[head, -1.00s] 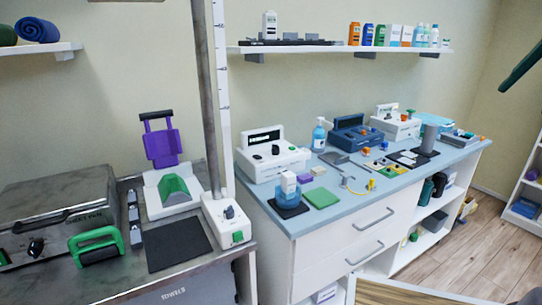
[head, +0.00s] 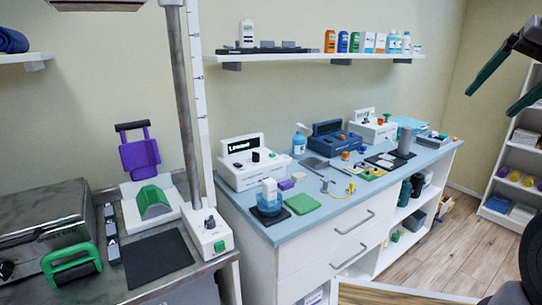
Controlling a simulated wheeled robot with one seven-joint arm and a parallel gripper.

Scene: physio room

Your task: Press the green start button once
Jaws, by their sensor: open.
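A dark mat (head: 158,258) and a green-handled roller (head: 72,264) lie left of the control box. The blue counter (head: 335,212) holds a white device (head: 254,165), a blue device (head: 334,140) and a spray bottle (head: 299,140).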

